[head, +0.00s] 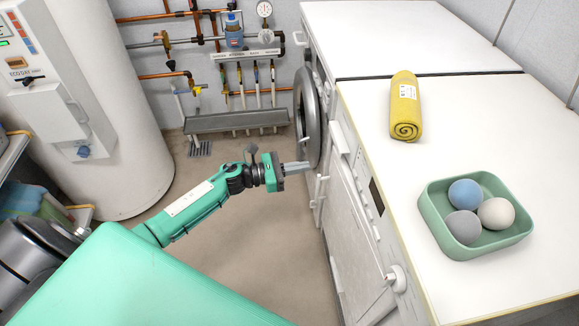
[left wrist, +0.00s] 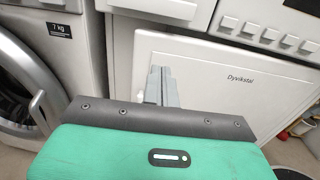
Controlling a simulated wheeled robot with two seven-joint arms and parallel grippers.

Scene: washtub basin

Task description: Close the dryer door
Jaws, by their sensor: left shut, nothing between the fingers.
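Two white machines stand side by side. The far one has a round, grey-rimmed door (head: 307,117), which also shows at the left of the left wrist view (left wrist: 20,95) with its handle. I cannot tell whether it stands slightly ajar. The near machine has a flat white front panel (head: 357,235), marked "Dyvikstal" in the left wrist view (left wrist: 225,95). No label here says which machine is the dryer. My left gripper (head: 304,166) is shut and empty, its tips beside the round door's lower edge. In the left wrist view the fingers (left wrist: 160,75) overlap the panel; contact is unclear. My right gripper is out of view.
A yellow rolled towel (head: 406,108) and a green tray (head: 450,246) holding three balls lie on the near machine's top. A white water tank (head: 100,110) stands at left, with pipes behind. The floor (head: 255,225) between is clear.

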